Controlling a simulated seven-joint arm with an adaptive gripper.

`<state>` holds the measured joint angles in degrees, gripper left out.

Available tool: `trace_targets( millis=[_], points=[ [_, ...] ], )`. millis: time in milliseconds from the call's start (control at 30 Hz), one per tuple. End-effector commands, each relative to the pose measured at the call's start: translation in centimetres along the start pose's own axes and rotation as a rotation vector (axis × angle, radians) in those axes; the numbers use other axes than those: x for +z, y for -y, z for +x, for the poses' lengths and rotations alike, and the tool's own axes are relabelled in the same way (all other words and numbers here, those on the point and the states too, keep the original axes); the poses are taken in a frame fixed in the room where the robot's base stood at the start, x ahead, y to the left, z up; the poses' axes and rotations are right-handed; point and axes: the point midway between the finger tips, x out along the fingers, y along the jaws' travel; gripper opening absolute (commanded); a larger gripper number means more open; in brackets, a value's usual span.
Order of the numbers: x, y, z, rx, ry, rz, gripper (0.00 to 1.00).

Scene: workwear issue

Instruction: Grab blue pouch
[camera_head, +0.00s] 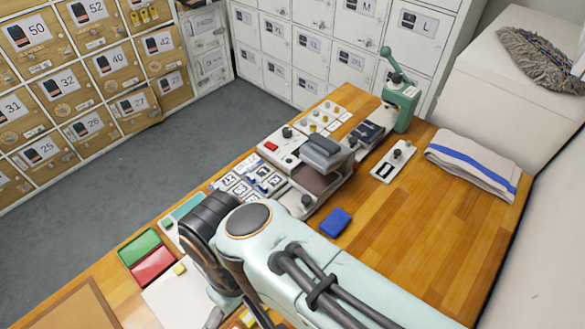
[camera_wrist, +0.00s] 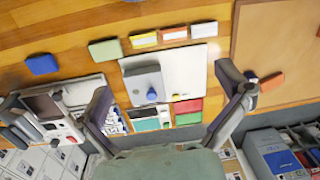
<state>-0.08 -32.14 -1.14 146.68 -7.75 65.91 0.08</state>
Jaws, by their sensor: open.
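The blue pouch (camera_head: 336,222) lies flat on the wooden table, to the right of my arm in the head view, in front of the grey machine. In the wrist view the blue pouch (camera_wrist: 41,64) is at the upper left, well outside the jaws. My gripper (camera_wrist: 166,92) is open, with its two fingers spread apart and nothing held between them. It is over the white board (camera_wrist: 190,68) and the red and green trays. In the head view my arm hides most of the gripper.
A grey machine with a stacked top (camera_head: 322,152) stands close behind the pouch. A folded cloth with a blue stripe (camera_head: 472,166) lies at the right, and a green lever press (camera_head: 402,98) stands at the back. A green block (camera_wrist: 105,50) lies near the white board. The table right of the pouch is clear.

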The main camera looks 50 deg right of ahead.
Motion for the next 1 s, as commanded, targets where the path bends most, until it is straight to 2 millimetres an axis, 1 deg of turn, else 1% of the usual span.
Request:
trace_targets(
  millis=[367,467,567,600,667,700,733,767,800,867,900,967,1000],
  points=[
    [-0.1,-0.1,0.0,-0.002,0.000,0.001,1.00],
    [-1.3,-0.7,0.1,-0.023,-0.001,0.007,1.00],
    [-4.0,-2.8,0.5,-0.063,-0.010,0.024,1.00],
    [-5.4,-4.2,0.9,-0.080,-0.019,0.034,1.00],
    [-7.3,-7.2,1.8,-0.096,-0.036,0.055,1.00],
    [-8.4,-9.5,2.7,-0.100,-0.047,0.071,1.00],
    [-9.0,-11.3,3.4,-0.099,-0.056,0.080,1.00],
    [-9.4,-13.3,4.2,-0.094,-0.063,0.092,1.00],
    [-9.6,-16.0,5.4,-0.084,-0.071,0.104,1.00],
    [-9.3,-20.1,7.4,-0.060,-0.074,0.120,1.00],
    [-8.7,-22.6,8.7,-0.041,-0.072,0.128,1.00],
    [-7.5,-26.0,10.6,-0.013,-0.062,0.132,1.00],
    [-6.5,-27.9,11.7,0.005,-0.053,0.132,1.00]
  ],
)
